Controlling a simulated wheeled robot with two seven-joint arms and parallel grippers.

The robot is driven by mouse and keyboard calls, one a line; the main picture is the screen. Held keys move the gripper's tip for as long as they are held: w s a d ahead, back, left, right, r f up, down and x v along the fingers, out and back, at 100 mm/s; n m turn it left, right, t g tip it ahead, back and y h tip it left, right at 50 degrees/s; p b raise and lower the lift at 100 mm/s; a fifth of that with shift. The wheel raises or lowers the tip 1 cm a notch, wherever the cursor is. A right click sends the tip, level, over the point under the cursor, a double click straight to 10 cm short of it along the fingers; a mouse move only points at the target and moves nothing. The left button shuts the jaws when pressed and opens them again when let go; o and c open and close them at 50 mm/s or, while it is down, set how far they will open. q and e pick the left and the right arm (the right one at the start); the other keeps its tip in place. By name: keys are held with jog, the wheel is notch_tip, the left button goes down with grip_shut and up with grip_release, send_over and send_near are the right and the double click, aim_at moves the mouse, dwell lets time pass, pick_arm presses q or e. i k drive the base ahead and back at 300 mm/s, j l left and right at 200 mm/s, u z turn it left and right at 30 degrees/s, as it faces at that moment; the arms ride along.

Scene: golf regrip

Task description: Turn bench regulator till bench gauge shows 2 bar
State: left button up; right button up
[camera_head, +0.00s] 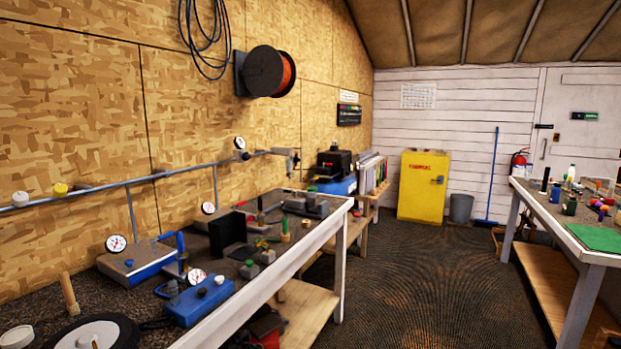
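Several small white-faced gauges show along the left workbench (325,222). One gauge (116,244) is above a grey and blue box, another gauge (196,276) is by a blue box (200,299) with dark knobs, and a third gauge (208,208) is further back. Another gauge (239,142) sits on the wall pipe (150,178) by a small fitting (241,156). I cannot tell which gauge is the bench gauge or which part is the regulator. The needle readings are too small to read. Neither of my grippers is in view.
A white knob (20,198) and a yellow knob (60,189) are on the wall pipe. A second bench (592,257) stands at the right. The floor (430,290) between the benches is clear.

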aim_at(246, 157)
jog(key=i+l+u, duration=0.65)
jog(key=i+l, duration=0.2)
jog(key=l, duration=0.15)
jog(key=i+l, duration=0.15)
jog(key=l, duration=0.2)
jog(key=i+l, duration=0.2)
jog(key=l, duration=0.15)
jog(key=i+l, duration=0.15)
jog(key=l, duration=0.2)
jog(key=i+l, duration=0.2)
jog(key=l, duration=0.15)
jog(key=i+l+u, duration=0.1)
jog(key=l, duration=0.25)
jog(key=i+l, duration=0.4)
jog(key=l, duration=0.3)
